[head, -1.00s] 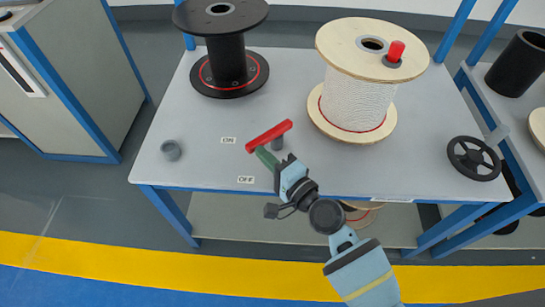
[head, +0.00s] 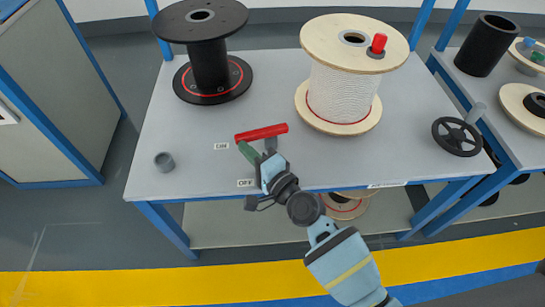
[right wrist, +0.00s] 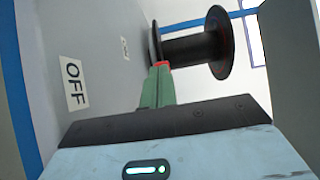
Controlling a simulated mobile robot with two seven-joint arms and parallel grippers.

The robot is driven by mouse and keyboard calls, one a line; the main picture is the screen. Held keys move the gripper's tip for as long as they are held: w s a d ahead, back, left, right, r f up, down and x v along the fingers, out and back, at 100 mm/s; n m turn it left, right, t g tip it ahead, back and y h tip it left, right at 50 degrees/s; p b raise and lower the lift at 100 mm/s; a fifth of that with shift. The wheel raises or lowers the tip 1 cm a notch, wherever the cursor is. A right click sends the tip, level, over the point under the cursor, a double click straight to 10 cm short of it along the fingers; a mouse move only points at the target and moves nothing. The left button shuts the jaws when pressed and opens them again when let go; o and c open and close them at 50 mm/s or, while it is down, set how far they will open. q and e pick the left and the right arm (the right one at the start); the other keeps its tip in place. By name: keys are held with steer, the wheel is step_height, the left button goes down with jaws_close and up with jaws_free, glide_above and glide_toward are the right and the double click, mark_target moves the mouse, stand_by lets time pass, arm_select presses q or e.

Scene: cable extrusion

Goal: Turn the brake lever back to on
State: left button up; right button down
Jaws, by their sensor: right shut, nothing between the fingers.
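The red brake lever (head: 261,132) lies nearly level across the head view on a grey post at the table's middle. Its left end points toward the ON label (head: 221,146), a little apart from it. The OFF label (head: 245,183) is nearer the front edge. My right gripper (head: 246,151) is shut and empty, its green fingers just in front of the lever's left end. In the right wrist view the shut fingers (right wrist: 158,88) have a small red piece of the lever (right wrist: 161,64) at their tips. Whether they touch cannot be told. My left gripper is not in view.
A black spool (head: 210,70) stands behind the lever to the left. A wooden spool wound with white cable (head: 343,90) with a red knob (head: 379,43) stands to the right. A grey knob (head: 165,162) and a black handwheel (head: 457,137) are at the sides.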

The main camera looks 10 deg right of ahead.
steer(key=shift+x, duration=0.85)
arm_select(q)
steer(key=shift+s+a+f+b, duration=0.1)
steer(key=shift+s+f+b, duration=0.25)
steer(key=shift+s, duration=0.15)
arm_select(e)
steer(key=shift+w+a, duration=0.1)
steer(key=shift+w, duration=0.05)
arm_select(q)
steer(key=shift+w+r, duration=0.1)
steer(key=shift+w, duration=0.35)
arm_select(e)
steer(key=shift+r, duration=0.1)
